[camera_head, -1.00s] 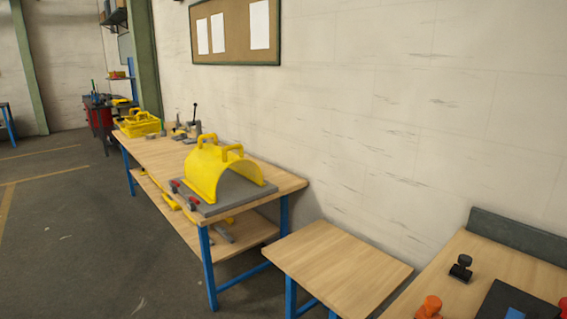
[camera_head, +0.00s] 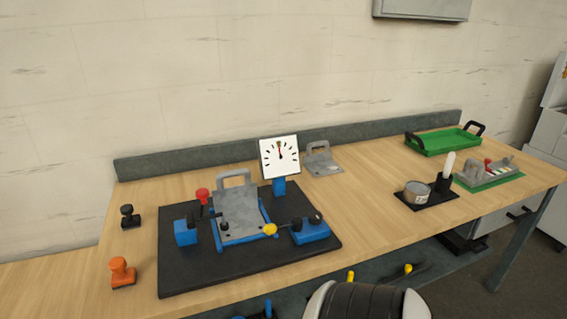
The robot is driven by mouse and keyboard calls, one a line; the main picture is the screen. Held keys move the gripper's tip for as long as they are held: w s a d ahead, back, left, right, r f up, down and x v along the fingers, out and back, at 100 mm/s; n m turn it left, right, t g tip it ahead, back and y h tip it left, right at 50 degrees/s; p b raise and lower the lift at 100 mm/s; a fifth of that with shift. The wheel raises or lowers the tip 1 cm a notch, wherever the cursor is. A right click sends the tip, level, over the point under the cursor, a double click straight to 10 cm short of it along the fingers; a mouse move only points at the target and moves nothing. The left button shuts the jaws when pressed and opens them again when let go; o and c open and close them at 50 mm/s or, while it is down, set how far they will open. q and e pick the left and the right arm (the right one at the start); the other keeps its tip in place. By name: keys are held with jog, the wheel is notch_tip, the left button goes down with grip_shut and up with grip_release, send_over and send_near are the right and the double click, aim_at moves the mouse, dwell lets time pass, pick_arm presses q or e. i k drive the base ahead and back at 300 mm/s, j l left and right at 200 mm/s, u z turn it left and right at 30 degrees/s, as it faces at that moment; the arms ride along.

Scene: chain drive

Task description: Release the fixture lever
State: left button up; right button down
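A fixture stands on a black base plate (camera_head: 185,281) on the wooden bench. It holds a grey metal plate with a loop handle (camera_head: 239,214) in a blue frame. A lever with a yellow knob (camera_head: 270,229) lies low at the frame's front right, near a blue block (camera_head: 311,231). A red knob (camera_head: 203,195) stands at the frame's left, behind another blue block (camera_head: 186,233). A white dial gauge (camera_head: 279,156) stands on a blue post behind the plate. I cannot tell from this view whether the lever is clamped. Neither of my grippers shows.
An orange stamp-like piece (camera_head: 122,272) and a black one (camera_head: 130,216) stand left of the base. A grey bracket (camera_head: 320,160) sits behind. To the right are a black tray (camera_head: 441,199) with a tin, a green tray (camera_head: 446,143) and a small green fixture (camera_head: 490,173).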

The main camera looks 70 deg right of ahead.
aim_at(296, 224)
jog(key=z, duration=2.15)
